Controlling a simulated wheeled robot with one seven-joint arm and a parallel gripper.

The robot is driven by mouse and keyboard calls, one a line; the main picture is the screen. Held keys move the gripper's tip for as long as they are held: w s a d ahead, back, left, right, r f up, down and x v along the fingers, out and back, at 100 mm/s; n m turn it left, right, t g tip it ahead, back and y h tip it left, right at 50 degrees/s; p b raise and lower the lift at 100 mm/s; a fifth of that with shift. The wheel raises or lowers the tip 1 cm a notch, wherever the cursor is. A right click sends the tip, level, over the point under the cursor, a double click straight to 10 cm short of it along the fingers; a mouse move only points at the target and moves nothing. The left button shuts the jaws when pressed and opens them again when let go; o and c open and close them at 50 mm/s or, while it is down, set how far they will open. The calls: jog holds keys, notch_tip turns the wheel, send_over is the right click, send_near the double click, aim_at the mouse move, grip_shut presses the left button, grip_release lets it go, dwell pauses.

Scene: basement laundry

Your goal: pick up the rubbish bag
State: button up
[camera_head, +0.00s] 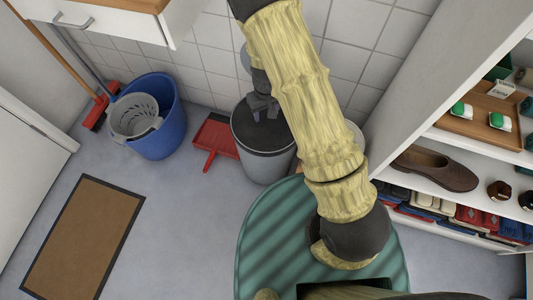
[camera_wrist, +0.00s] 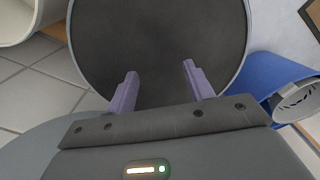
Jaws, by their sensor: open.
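No rubbish bag can be made out for certain in either view. A grey round bin (camera_head: 265,168) with a dark round top (camera_head: 245,130) stands against the tiled wall. I cannot tell whether the dark top is a lid, an opening or a bag. My gripper (camera_head: 262,112) is over this top, partly hidden by my arm in the head view. In the wrist view the two purple fingers of my gripper (camera_wrist: 158,80) are apart with nothing between them. The dark top (camera_wrist: 160,45) lies beyond them; the gap to it is unclear.
A blue bucket (camera_head: 165,132) with a grey basket (camera_head: 133,116) stands left of the bin. A red dustpan (camera_head: 215,136) lies between them. Open shelves with a brown shoe (camera_head: 435,170) stand at the right. A brown mat (camera_head: 83,240) lies on clear floor at left.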

aim_at(266, 130)
notch_tip(266, 130, down, 12)
jog(key=b, duration=0.5)
jog(key=shift+b, duration=0.35)
notch_tip(266, 130, down, 5)
jog(key=b, duration=0.3)
jog(key=shift+w+f+b, duration=0.1)
jog(key=shift+f+b, duration=0.05)
jog(key=shift+b, duration=0.2)
grip_shut()
dwell(1.2)
